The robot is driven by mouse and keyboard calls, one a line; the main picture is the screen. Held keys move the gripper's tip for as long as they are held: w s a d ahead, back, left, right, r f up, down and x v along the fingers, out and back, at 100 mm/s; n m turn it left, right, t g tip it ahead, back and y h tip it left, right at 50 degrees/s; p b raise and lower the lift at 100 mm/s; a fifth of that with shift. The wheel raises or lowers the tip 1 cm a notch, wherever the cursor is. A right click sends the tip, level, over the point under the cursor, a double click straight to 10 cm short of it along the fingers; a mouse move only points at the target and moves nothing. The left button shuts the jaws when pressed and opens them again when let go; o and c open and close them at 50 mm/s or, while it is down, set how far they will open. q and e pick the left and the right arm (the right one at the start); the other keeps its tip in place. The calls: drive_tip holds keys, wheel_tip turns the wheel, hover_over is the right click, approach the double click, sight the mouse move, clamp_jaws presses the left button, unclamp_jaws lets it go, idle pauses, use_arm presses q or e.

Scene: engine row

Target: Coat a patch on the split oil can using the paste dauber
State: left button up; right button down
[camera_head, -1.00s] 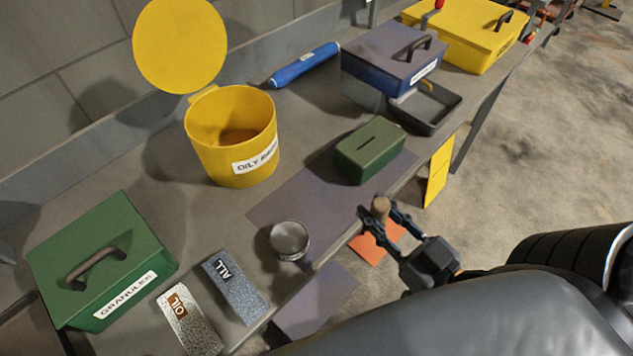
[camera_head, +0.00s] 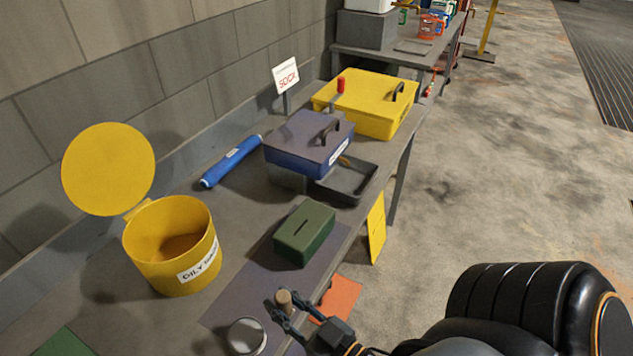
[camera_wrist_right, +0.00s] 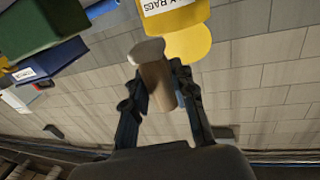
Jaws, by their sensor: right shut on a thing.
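My right gripper (camera_head: 283,312) is shut on the paste dauber, a short tan wooden cylinder (camera_head: 284,297), over the front edge of the bench. In the right wrist view the dauber (camera_wrist_right: 157,86) stands between the two fingers (camera_wrist_right: 163,92), with a paler, wider end pointing away from the palm. A round grey metal tin (camera_head: 246,337) sits on the bench just left of the right gripper in the head view; its contents cannot be made out. I cannot pick out a split oil can in these frames. My left gripper is not in view.
A yellow oily rags bin (camera_head: 160,276) stands with its lid up. A green slotted box (camera_head: 304,234), a blue box (camera_head: 308,146), a dark tray (camera_head: 350,184), a yellow box (camera_head: 378,108) and a blue tube (camera_head: 231,161) line the bench. Open floor (camera_head: 500,150) lies right.

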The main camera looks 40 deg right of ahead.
use_arm(q)
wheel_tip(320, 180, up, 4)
drive_tip(key=p, duration=0.3)
use_arm(e)
drive_tip(key=w+a, duration=0.5)
drive_tip(key=a, duration=0.2)
use_arm(q)
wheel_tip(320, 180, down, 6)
drive_tip(key=b, duration=0.6)
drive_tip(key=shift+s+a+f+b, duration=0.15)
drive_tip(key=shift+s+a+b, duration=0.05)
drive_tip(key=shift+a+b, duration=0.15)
use_arm(e)
drive_tip(key=shift+n+y, duration=0.3)
drive_tip(key=f, duration=0.5)
drive_tip(key=shift+s+a+f, duration=0.25)
drive_tip(key=shift+f, duration=0.1)
use_arm(q)
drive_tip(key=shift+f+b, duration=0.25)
drive_tip(key=shift+b, duration=0.05)
use_arm(e)
drive_tip(key=shift+f, duration=0.55)
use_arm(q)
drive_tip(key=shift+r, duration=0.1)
use_arm(e)
drive_tip(key=shift+r, duration=0.1)
